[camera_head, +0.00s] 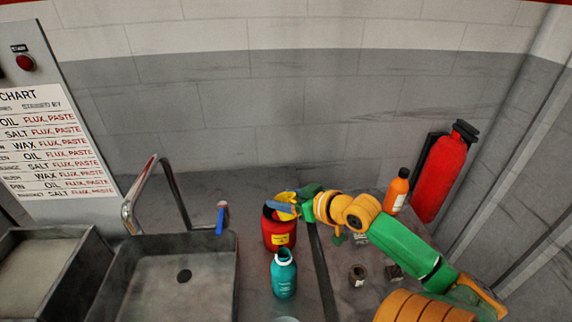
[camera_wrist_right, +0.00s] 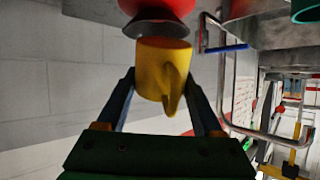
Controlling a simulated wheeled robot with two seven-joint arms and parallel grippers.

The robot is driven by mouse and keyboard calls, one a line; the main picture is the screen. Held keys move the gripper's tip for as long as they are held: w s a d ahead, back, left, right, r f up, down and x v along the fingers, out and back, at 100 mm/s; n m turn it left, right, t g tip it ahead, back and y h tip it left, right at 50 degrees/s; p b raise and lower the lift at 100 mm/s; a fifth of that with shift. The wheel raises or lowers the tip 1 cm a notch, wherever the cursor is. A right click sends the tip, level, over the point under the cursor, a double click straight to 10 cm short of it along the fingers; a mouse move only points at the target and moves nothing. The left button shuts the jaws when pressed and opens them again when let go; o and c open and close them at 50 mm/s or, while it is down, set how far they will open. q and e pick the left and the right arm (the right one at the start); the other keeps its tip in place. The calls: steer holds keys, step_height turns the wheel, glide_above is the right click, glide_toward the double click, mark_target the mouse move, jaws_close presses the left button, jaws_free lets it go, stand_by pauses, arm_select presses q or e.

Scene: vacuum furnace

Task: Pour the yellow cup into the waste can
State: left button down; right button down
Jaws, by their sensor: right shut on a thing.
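The red waste can (camera_head: 278,238) with a yellow label stands on the counter, right of the sink. My right gripper (camera_head: 286,207) is shut on the yellow cup (camera_head: 287,198) at the can's dark mouth. The fingers partly hide the cup in the head view. In the right wrist view, the yellow cup (camera_wrist_right: 163,68) sits between the two fingers of my right gripper (camera_wrist_right: 163,85), its handle toward the camera. My left gripper is not in view.
A teal bottle (camera_head: 285,275) stands close in front of the can. The sink (camera_head: 230,270) and curved faucet (camera_head: 130,215) are left. An orange bottle (camera_head: 397,192), a red extinguisher (camera_head: 440,172) and small dark jars (camera_head: 357,274) stand right, near my right arm.

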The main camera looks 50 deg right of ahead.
steer(key=shift+r+g+p, duration=0.35)
steer(key=shift+g+p, duration=0.35)
steer(key=shift+p, duration=0.2)
steer(key=shift+w+r+g+p, duration=0.3)
steer(key=shift+g+p, duration=0.15)
steer(key=shift+g, duration=0.45)
steer(key=shift+d+r+g+y, duration=0.2)
steer(key=shift+g+y, duration=0.1)
steer(key=shift+g, duration=0.6)
steer(key=shift+w+a, duration=0.15)
steer(key=shift+w, duration=0.05)
steer(key=shift+r+m+g, duration=0.1)
steer(key=shift+m+g, duration=0.2)
steer(key=shift+g, duration=0.2)
steer(key=shift+w+g, duration=0.1)
steer(key=shift+g, duration=0.2)
steer(key=shift+b, duration=0.35)
steer(key=shift+w+r+g+y+p, duration=0.1)
steer(key=shift+r+g+y+p, duration=0.2)
steer(key=shift+g, duration=0.7)
steer(key=shift+w+f+g, duration=0.15)
steer(key=shift+w+g, duration=0.2)
steer(key=shift+g, duration=0.85)
steer(key=shift+s, duration=0.1)
